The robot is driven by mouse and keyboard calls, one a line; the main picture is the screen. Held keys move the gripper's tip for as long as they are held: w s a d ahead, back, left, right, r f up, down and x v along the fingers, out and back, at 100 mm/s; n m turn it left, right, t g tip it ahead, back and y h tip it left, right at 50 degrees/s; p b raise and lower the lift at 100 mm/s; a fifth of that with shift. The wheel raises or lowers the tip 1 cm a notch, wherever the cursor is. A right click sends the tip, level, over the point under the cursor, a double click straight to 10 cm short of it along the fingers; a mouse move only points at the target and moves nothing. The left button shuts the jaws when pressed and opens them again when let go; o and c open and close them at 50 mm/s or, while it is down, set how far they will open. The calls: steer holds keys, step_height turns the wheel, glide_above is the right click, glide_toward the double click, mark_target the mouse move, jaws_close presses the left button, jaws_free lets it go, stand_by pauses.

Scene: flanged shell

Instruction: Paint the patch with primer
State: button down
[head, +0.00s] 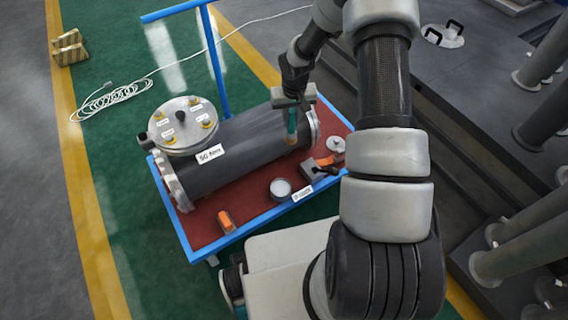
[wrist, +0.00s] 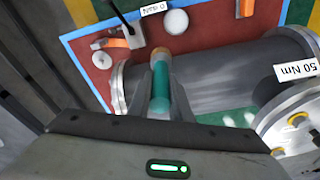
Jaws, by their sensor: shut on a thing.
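The grey flanged shell (head: 238,146) lies on its side on a red-topped cart. My gripper (head: 291,104) is over its right end, shut on a brush with a teal handle (head: 292,121). The brush points down, and its tan tip (head: 291,140) is at the shell's upper surface near the right flange; I cannot tell whether it touches. In the wrist view the teal handle (wrist: 160,88) sits between the fingers. No patch can be told apart from the brush tip. A round pot with a pale top (head: 280,189), perhaps the primer, stands in front of the shell.
The cart's blue rim (head: 250,231) and upright blue post (head: 214,60) frame the work. An orange block (head: 226,221), a black-and-orange tool (head: 321,167) and a small white-topped disc (head: 336,144) lie on the cart. A round bolted cover (head: 183,125) rises at the shell's left.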

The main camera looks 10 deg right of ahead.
mark_target(287, 143)
steer(key=f, duration=0.3)
steer(key=a+f, duration=0.1)
steer(key=f, duration=0.3)
steer(key=s+f, duration=0.1)
steer(key=f, duration=0.2)
steer(key=shift+s+a+f, duration=0.1)
steer(key=shift+a+f, duration=0.05)
steer(key=shift+a, duration=0.25)
steer(key=s+a+f+b, duration=0.1)
steer(key=f, duration=0.6)
steer(key=s+a+f+b, duration=0.1)
steer(key=a+f+b, duration=0.1)
steer(key=f, duration=0.5)
steer(key=shift+s+f, duration=0.25)
steer(key=shift+s, duration=0.15)
steer(key=shift+f+b, duration=0.6)
steer(key=shift+b, duration=0.45)
stand_by(0.5)
steer(key=shift+a, duration=0.1)
step_height(287, 143, up, 7)
steer(key=p, duration=0.3)
steer(key=shift+p, duration=0.4)
